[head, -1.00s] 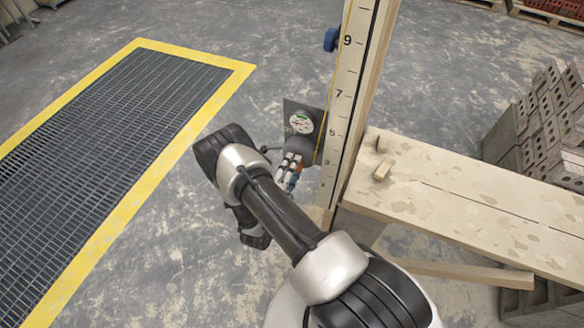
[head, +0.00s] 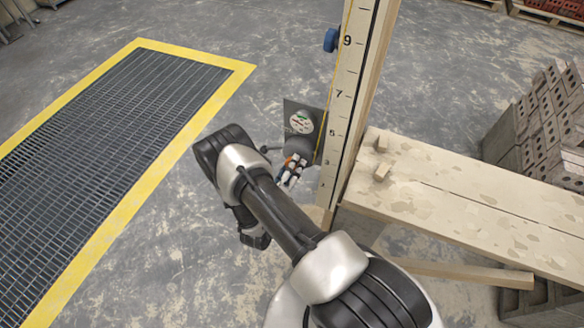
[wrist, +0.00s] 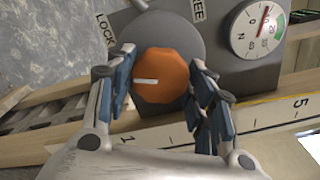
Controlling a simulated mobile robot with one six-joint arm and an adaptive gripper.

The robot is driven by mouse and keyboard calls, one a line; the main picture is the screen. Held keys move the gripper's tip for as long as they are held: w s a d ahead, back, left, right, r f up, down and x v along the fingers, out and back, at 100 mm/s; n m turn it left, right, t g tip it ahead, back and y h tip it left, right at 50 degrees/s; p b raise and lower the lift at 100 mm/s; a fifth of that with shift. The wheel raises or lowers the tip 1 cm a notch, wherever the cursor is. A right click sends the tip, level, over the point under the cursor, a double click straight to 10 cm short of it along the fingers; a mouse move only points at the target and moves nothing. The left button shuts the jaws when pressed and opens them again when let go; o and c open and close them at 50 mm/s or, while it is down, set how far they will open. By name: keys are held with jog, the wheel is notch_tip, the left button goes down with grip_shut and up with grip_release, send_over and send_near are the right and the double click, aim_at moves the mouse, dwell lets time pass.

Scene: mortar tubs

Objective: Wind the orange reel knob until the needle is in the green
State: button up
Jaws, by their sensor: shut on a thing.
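The orange reel knob (wrist: 165,75), with a white mark on its face, sits on a grey round housing (wrist: 150,33) in the wrist view. My gripper (wrist: 162,80) has one finger on each side of the knob and is shut on it. The dial (wrist: 258,28) is right of the knob; its red needle points up, beside the green band (wrist: 280,27) and not in it. In the head view the dial (head: 301,122) is small, and my gripper (head: 291,169) is below it, with the knob mostly hidden.
The reel's plate is fixed to an upright numbered post (head: 350,90). A blue knob (head: 331,39) is higher on the post. A plank bench (head: 450,195) stands to the right, with grey blocks (head: 545,130) behind. A yellow-edged floor grate (head: 110,150) lies left.

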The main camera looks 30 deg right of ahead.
dwell(0.3)
jog(key=o, duration=1.1)
jog(key=shift+c, duration=0.2)
jog(key=v, duration=1.2)
